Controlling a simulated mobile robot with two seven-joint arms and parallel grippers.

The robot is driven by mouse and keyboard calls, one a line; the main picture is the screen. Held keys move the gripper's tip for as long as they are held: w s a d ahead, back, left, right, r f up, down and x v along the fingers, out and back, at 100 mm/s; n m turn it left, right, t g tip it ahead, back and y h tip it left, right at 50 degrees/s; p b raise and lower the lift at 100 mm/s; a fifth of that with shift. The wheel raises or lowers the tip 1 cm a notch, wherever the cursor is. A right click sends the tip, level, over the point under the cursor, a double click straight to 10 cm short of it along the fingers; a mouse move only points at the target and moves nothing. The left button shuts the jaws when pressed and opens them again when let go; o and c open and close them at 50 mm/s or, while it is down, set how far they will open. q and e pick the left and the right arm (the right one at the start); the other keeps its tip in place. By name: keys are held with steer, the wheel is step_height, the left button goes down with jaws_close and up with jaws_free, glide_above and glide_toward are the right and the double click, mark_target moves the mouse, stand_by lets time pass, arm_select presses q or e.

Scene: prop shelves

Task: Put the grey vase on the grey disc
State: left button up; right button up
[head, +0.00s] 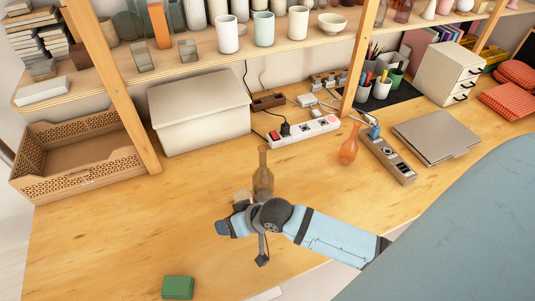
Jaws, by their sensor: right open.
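My right gripper (242,243) is open over the front middle of the wooden table, its arm coming in from the right. A small pale grey thing (242,196) shows just behind it, mostly hidden by the gripper; I cannot tell whether it is the grey vase or the grey disc. A brownish, narrow-necked glass bottle (263,178) stands upright right behind the gripper, its lower part partly covered. I cannot clearly make out a grey disc. My left gripper is not in view.
An orange bottle (348,150) stands near a white power strip (304,132) and a grey socket block (388,159). A green box (178,287) lies at the front edge. A white bin (200,115) and a wooden crate (80,165) are at left.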

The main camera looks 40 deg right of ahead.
steer(key=s+d+f+n+t, duration=0.1)
steer(key=s+f, duration=0.1)
steer(key=s, duration=0.2)
steer(key=s+d+f+n+t+h, duration=0.1)
steer(key=s+f, duration=0.1)
steer(key=s, duration=0.1)
steer(key=s+d+f+t+h, duration=0.1)
steer(key=s+f, duration=0.1)
steer(key=s, duration=0.2)
steer(key=shift+s+d+f+n, duration=0.15)
steer(key=shift+s+f+n, duration=0.1)
steer(key=shift+s+n, duration=0.15)
steer(key=shift+h, duration=0.3)
step_height(320, 180, up, 5)
steer(key=p, duration=0.5)
steer(key=shift+d+r, duration=0.15)
steer(key=shift+r, duration=0.05)
